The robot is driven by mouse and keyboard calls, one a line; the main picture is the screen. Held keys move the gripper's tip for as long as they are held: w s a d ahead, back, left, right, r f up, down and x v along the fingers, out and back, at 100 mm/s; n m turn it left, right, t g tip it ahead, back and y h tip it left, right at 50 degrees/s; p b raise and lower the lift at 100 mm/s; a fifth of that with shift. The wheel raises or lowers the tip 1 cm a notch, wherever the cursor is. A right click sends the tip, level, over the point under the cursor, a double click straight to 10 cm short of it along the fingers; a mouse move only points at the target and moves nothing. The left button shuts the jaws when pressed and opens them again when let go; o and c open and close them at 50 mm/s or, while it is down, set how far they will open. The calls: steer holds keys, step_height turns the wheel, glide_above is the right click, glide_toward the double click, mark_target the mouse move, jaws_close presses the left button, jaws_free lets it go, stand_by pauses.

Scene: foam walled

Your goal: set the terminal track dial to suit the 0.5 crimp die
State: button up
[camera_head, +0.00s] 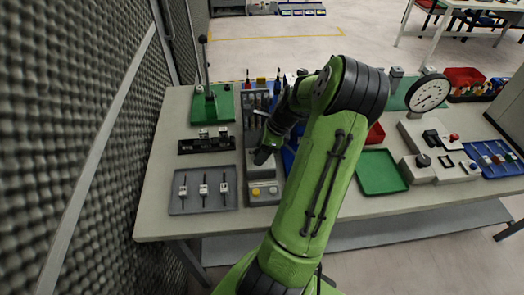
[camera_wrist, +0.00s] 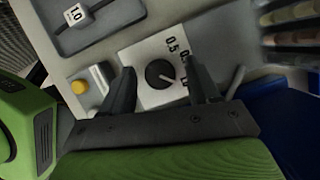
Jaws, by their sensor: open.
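The terminal track dial (camera_wrist: 160,74) is a round black knob on a white plate (camera_wrist: 150,44) marked 0.5, a partly hidden middle number, and 1.0. A pale mark on the knob seems to point right, toward the 1.0 side; I cannot tell exactly. My gripper (camera_wrist: 161,70) is open, one finger on each side of the dial; contact is not clear. In the head view my gripper (camera_head: 264,154) is low over the grey press (camera_head: 262,170), hiding the dial. Three small labelled pieces lie in a grey tray (camera_head: 178,207); one reads 1.0 (camera_wrist: 74,15) in the wrist view.
A yellow button (camera_wrist: 78,87) is left of the dial. A black rack (camera_head: 207,146) and a green-based lever press (camera_head: 212,104) stand behind the tray. A green tray (camera_head: 380,172), a round gauge (camera_head: 428,93) and a blue tray (camera_head: 497,159) are to the right.

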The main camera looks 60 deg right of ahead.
steer(key=shift+c, duration=0.2)
steer(key=c, duration=1)
steer(key=shift+r+n+p, duration=0.15)
steer(key=shift+n+p, duration=0.15)
steer(key=shift+p, duration=0.1)
steer(key=n+y+p, duration=0.1)
steer(key=n+p, duration=0.1)
steer(key=p, duration=0.1)
steer(key=shift+w+r+n+g, duration=0.1)
steer(key=shift+n+g, duration=0.2)
steer(key=n+g+p, duration=0.1)
steer(key=n, duration=0.1)
steer(key=n+y+p, duration=0.1)
steer(key=n+p, duration=0.1)
steer(key=n, duration=0.1)
steer(key=shift+w+d+g, duration=0.15)
steer(key=shift+d+g, duration=0.05)
steer(key=shift+g, duration=0.2)
steer(key=n+g, duration=0.1)
steer(key=n, duration=0.1)
steer(key=n+p, duration=0.1)
steer(key=n, duration=0.2)
steer(key=shift+w+g, duration=0.15)
steer(key=shift+g, duration=0.25)
steer(key=n, duration=0.2)
steer(key=n+g, duration=0.1)
steer(key=n, duration=0.1)
steer(key=shift+w+n+g, duration=0.1)
steer(key=shift+n+g, duration=0.2)
steer(key=shift+n, duration=0.1)
